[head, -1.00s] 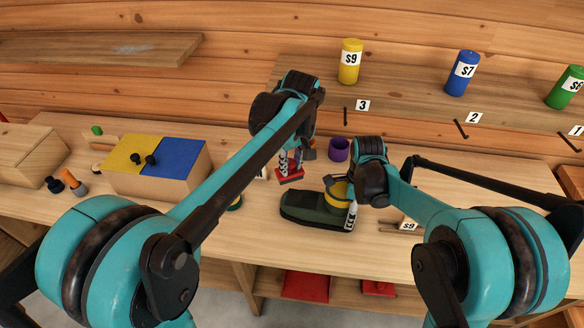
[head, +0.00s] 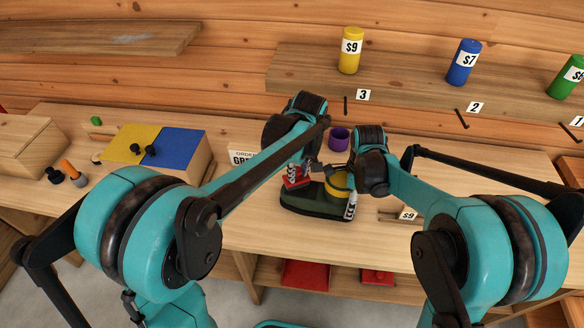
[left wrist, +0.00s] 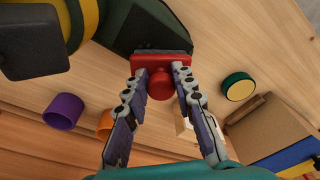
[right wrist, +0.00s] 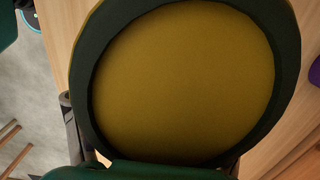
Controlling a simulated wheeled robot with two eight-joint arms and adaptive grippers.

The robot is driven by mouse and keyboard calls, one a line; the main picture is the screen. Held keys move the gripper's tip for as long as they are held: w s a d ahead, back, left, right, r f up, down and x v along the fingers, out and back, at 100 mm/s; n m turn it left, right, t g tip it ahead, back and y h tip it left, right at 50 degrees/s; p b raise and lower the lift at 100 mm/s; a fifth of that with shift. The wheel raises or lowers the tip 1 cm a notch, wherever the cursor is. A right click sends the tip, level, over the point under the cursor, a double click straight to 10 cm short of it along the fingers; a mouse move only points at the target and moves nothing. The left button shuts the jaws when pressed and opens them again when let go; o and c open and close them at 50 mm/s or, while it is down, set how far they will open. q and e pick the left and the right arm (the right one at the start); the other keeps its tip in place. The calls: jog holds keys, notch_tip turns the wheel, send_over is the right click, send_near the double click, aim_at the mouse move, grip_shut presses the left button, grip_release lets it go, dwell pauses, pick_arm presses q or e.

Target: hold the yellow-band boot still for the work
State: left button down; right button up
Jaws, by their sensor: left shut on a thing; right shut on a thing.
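The boot (head: 300,205) is dark green with a yellow band (head: 338,184) around its shaft. It stands on the workbench, toe to the left. My right gripper (head: 345,190) is shut on the boot at its shaft. The right wrist view looks down on the boot's round top, with a dark green rim (right wrist: 85,75) and yellow inside. My left gripper (head: 301,170) is shut on a red block with a round knob (left wrist: 160,85), held at the boot's toe part. In the left wrist view the block meets the dark green boot (left wrist: 150,28); whether it presses is unclear.
A purple cup (head: 339,138) stands behind the boot. A box with yellow and blue lids (head: 180,153) and an order sign (head: 238,158) are to the left. Priced cans, such as the yellow one (head: 350,52), stand on the rear shelf.

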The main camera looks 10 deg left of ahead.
pick_arm(q)
jog(key=shift+d+f, duration=0.15)
jog(key=shift+d, duration=0.3)
jog(key=shift+a, duration=1.4)
jog(key=shift+r, duration=4.05)
jog(key=shift+f, duration=0.15)
